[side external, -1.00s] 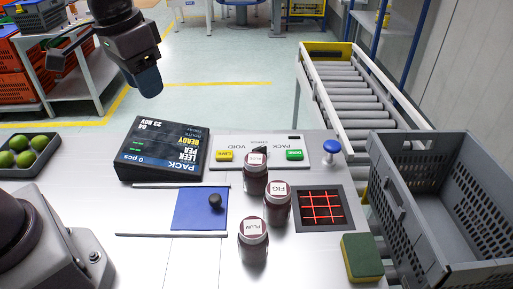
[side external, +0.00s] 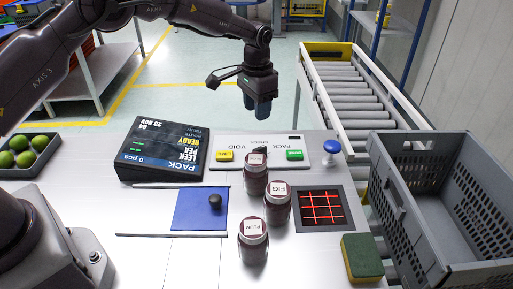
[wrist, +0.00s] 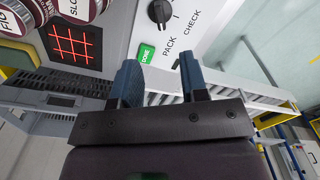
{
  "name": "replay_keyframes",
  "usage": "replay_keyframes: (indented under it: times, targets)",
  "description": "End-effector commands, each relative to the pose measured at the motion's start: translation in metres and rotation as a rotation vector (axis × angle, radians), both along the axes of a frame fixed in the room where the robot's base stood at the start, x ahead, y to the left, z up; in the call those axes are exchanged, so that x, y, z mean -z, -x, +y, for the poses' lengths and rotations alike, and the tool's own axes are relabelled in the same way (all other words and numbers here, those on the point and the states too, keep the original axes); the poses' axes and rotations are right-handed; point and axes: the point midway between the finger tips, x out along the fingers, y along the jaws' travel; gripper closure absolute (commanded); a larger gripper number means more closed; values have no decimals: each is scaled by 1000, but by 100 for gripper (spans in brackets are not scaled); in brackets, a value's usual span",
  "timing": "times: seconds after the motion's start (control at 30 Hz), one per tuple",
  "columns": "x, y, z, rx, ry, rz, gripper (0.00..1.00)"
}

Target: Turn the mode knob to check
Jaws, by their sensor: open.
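The mode knob (wrist: 159,12) is a small black knob on a pale panel (wrist: 205,22), at the top of the wrist view. The words PACK and CHECK are printed beside it; I cannot tell clearly which one it points at. In the side view the knob (side external: 261,149) is mostly hidden behind a jar, with the words PACK, VOID and CHECK around it. My gripper (side external: 257,112) hangs above and behind the panel, apart from the knob. In the wrist view my gripper (wrist: 157,62) has its two blue fingers spread, with nothing between them.
Jars, including the FIG jar (side external: 277,202), stand in front of the panel. A green button (side external: 295,155) and a yellow button (side external: 224,156) flank the knob. A grey crate (side external: 420,143) stands far right.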

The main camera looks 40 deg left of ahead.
Motion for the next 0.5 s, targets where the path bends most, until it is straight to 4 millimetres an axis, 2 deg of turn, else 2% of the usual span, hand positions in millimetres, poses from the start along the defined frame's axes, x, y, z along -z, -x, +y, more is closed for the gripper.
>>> replay_keyframes:
  times: [0.17, 0.5]
  targets:
    - [22, 2, 0, 7, -1, 11, 60]
    - [92, 3, 0, 7, -1, 11, 60]
